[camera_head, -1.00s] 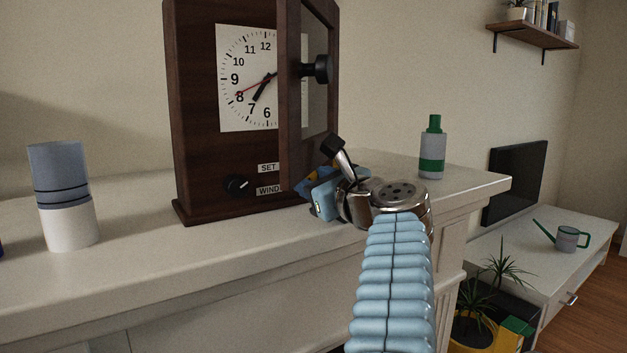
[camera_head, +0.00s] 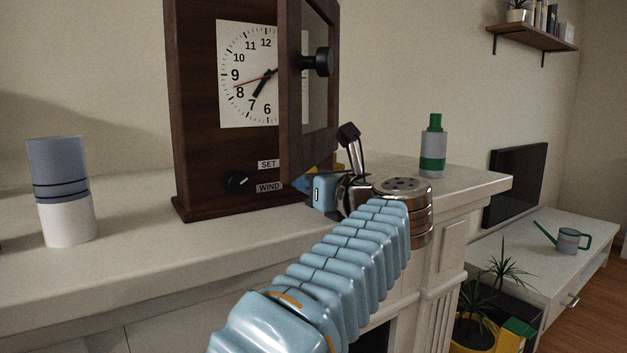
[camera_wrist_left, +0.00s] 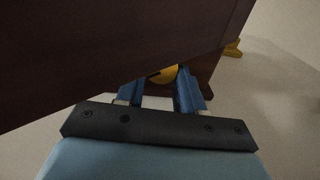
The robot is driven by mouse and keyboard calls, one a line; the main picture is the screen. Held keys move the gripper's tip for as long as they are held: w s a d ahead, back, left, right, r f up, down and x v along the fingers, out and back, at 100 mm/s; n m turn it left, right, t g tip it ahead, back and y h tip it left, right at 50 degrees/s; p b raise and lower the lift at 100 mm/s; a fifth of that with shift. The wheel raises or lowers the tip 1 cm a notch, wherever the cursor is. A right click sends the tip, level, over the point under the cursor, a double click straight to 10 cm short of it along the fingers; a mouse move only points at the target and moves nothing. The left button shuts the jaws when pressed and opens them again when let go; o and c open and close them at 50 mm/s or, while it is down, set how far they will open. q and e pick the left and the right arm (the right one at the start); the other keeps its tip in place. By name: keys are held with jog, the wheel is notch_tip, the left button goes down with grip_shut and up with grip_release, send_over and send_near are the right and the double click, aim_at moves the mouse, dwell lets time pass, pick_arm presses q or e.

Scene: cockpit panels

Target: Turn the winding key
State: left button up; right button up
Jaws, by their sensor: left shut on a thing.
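The dark wooden clock (camera_head: 195,120) stands on the mantel with its glazed door (camera_head: 291,100) swung open toward me. My left gripper (camera_head: 301,184) is by the lower right of the clock, partly behind the door's lower edge. In the left wrist view its blue fingers (camera_wrist_left: 160,88) are shut on a rounded yellow piece, seemingly the winding key (camera_wrist_left: 164,74), partly hidden by the dark wood. The key's shaft and seat are hidden. My right gripper is not in view.
A blue-and-white cup (camera_head: 66,215) stands at the left on the mantel (camera_head: 150,260). A grey-green bottle (camera_head: 433,150) stands at the right behind my wrist. The open door overhangs my gripper. The mantel front between cup and clock is clear.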

pick_arm(q)
jog(key=shift+r+m, duration=0.3)
jog(key=shift+r, duration=0.1)
jog(key=o, duration=1)
jog(key=shift+o, duration=0.2)
jog(key=shift+f, duration=0.1)
jog(key=shift+s+d, duration=0.2)
jog(key=b+v, duration=0.2)
jog(key=v, duration=1.1)
jog(key=shift+s, duration=0.2)
